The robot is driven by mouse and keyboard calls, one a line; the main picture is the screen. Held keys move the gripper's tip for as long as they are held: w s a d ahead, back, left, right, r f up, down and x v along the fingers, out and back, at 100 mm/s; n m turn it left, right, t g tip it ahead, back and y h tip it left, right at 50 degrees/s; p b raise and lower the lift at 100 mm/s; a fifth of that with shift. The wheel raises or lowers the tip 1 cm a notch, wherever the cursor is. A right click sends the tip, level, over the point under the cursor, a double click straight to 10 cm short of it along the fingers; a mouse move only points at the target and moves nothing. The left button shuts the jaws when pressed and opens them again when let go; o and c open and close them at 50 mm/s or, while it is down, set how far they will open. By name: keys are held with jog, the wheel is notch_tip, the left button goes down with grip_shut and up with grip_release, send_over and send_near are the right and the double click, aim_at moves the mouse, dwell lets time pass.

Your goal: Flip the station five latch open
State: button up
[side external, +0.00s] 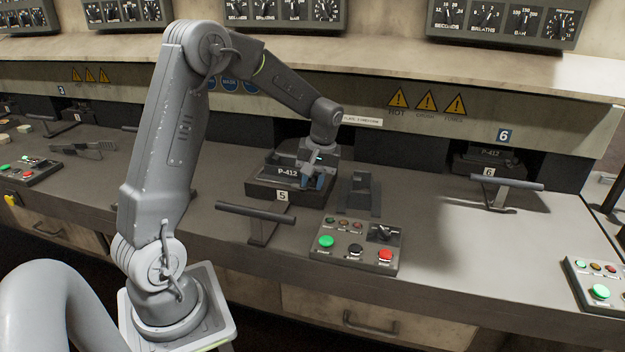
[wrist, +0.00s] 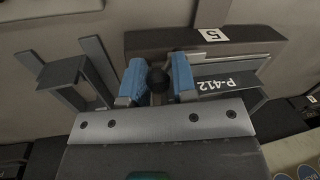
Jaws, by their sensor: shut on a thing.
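The station five unit (side external: 262,188) is a dark block with a "5" tag and a P-412 plate (side external: 288,173). In the wrist view its block (wrist: 140,41) and plate (wrist: 222,84) appear upside down. The rest of the latch is mostly hidden by the fingers and gripper body.
A T-shaped handle (side external: 256,212) stands in front of the unit. A dark bracket (side external: 364,195) is close to its right. A button box (side external: 355,245) sits at the bench front. Station six (side external: 487,160) is farther right, with clear bench between.

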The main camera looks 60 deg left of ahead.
jog(key=o, duration=0.9)
notch_tip(320, 180, up, 14)
jog(key=w+d, duration=0.1)
jog(key=w, duration=0.1)
jog(key=shift+w+d+f, duration=0.15)
jog(key=shift+d+f, duration=0.05)
jog(key=shift+d, duration=0.05)
